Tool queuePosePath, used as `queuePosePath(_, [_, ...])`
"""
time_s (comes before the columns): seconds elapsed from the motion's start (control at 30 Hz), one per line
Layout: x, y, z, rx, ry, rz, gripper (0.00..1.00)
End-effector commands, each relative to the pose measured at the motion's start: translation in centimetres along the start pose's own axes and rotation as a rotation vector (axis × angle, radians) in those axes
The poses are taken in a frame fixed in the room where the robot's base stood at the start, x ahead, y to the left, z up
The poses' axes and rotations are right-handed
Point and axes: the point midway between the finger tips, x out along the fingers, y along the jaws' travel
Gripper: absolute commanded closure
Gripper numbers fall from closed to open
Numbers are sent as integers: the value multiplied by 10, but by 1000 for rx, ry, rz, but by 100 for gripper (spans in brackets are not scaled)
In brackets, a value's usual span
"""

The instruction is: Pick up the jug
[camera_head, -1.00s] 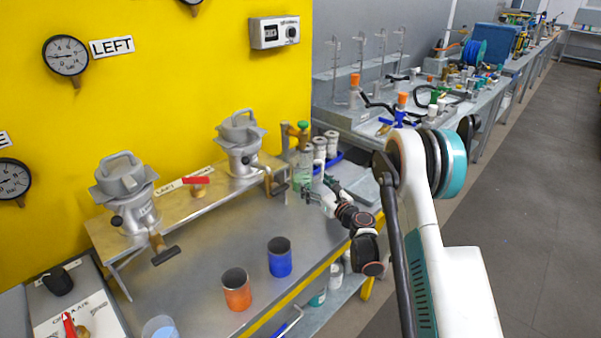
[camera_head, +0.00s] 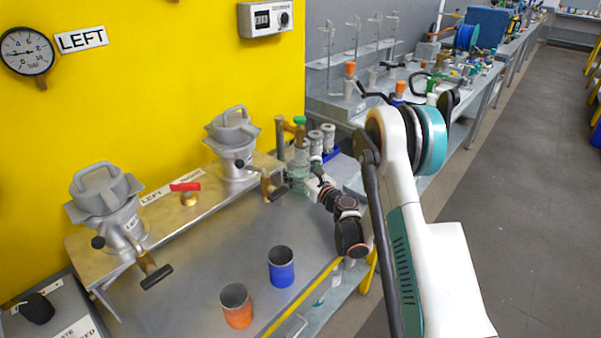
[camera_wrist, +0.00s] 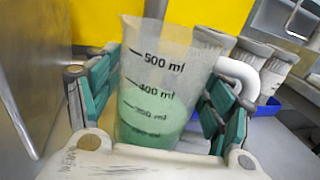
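The jug (camera_wrist: 155,85) is a translucent measuring jug with black millilitre marks and green liquid in its lower part. It stands upright in the middle of the wrist view. My gripper (camera_wrist: 160,95) is open, with one green-padded finger on each side of the jug. Whether either pad touches it I cannot tell. In the head view the jug (camera_head: 298,178) shows only as a pale green patch at the bench's far end, and my gripper (camera_head: 302,184) partly covers it.
Several grey-white containers (camera_head: 316,145) stand just behind the jug, by a blue tray (camera_wrist: 268,106). Blue (camera_head: 281,268) and orange (camera_head: 236,306) cups stand nearer on the bench.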

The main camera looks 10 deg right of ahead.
Motion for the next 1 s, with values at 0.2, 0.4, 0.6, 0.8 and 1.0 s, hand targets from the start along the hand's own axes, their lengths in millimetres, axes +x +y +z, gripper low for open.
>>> queuePosePath(0.2, [0,0,0,0,0,0,68])
queuePosePath(0.4, [0,0,0,0,0,0,73])
queuePosePath(0.6, [0,0,1,0,0,0,73])
queuePosePath(0.8, [2,-1,6,0,0,1,73])
queuePosePath(1.0, [4,-1,15,0,0,1,73])
